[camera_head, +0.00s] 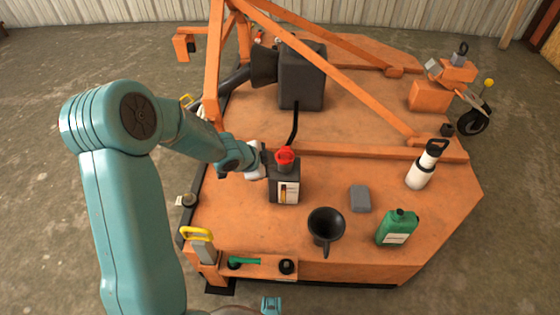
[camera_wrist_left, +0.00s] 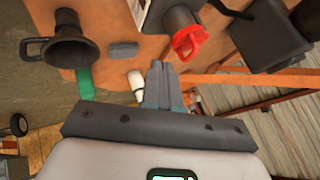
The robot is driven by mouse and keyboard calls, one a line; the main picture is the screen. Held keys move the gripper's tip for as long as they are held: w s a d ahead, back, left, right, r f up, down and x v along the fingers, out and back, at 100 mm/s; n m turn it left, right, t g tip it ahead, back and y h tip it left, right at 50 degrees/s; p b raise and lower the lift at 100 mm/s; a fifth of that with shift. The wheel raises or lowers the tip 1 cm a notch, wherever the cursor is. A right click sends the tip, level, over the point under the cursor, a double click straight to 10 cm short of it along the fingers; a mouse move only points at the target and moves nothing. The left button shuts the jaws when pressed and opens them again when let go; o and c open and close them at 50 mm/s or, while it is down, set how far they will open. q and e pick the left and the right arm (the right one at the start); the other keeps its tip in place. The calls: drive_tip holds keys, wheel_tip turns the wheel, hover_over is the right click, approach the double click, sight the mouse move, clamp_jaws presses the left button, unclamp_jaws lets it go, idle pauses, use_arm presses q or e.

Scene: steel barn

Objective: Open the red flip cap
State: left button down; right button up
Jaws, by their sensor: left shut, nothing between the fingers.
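The red flip cap (camera_head: 285,156) sits on top of a dark grey box-shaped container (camera_head: 285,183) with a pale label, standing upright on the orange deck. The cap also shows at the upper middle of the left wrist view (camera_wrist_left: 189,42); I cannot tell whether its lid is raised. My left gripper (camera_head: 267,159) is just left of the cap in the head view, with its fingers partly hidden by its wrist. In the left wrist view its fingers (camera_wrist_left: 160,72) are together and empty, and the cap is beyond their tips.
On the orange deck (camera_head: 445,210) stand a black funnel (camera_head: 326,225), a grey block (camera_head: 360,198), a green jug (camera_head: 398,227) and a white-and-black bottle (camera_head: 421,168). A dark box (camera_head: 301,80) and orange beams rise behind the container. A yellow-handled part (camera_head: 201,245) stands at the front left.

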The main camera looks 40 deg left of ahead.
sight(288, 159)
use_arm(q)
drive_tip(key=shift+w+a+f+p, duration=0.25)
drive_tip(key=shift+w+f+p, duration=0.3)
drive_tip(key=shift+w, duration=0.6)
drive_tip(key=shift+w+a+f+p, duration=0.2)
drive_tip(key=shift+w+f+p, duration=0.35)
drive_tip(key=shift+w, duration=0.55)
drive_tip(key=shift+w+a+f+p, duration=0.25)
drive_tip(key=shift+w+f+p, duration=0.3)
drive_tip(key=shift+w, duration=0.6)
